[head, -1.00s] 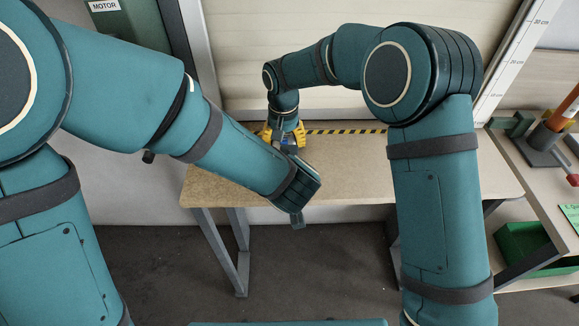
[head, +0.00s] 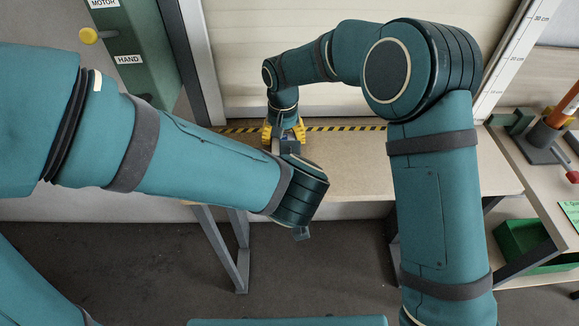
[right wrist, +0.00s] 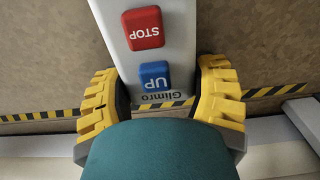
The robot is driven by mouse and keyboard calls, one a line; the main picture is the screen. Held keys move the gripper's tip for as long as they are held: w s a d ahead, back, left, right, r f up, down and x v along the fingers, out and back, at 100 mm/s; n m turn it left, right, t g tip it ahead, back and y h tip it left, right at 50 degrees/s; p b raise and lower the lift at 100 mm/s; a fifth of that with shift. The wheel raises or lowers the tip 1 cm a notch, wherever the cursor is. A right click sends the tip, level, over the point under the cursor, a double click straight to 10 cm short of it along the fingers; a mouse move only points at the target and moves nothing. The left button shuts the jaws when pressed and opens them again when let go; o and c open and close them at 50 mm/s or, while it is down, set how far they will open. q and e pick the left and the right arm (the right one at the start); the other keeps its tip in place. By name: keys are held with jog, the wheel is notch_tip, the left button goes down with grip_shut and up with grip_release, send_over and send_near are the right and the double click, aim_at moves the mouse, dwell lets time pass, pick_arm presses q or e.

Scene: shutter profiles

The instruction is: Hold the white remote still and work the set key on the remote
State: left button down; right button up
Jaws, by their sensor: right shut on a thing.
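The white remote (right wrist: 150,55) shows in the right wrist view with a red STOP key (right wrist: 143,27) and a blue UP key (right wrist: 155,75). Its lettering is upside down there. My right gripper (right wrist: 158,88) is shut on the remote, one yellow finger at each side of its end. In the head view my right gripper (head: 284,136) is low over the bench at the back. My left arm's wrist covers most of the remote in that view, and the left gripper's fingers do not show. No set key is visible in either view.
The wooden bench (head: 400,175) has a black and yellow stripe (head: 345,128) along its back, before a pale shutter. At left stands a green box (head: 135,60) with a yellow knob (head: 89,35). A green bin (head: 525,245) and a side shelf stand at right.

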jog(key=o, duration=1.4)
jog(key=shift+r+p, duration=2.7)
jog(key=shift+r, duration=0.8)
jog(key=shift+r, duration=0.1)
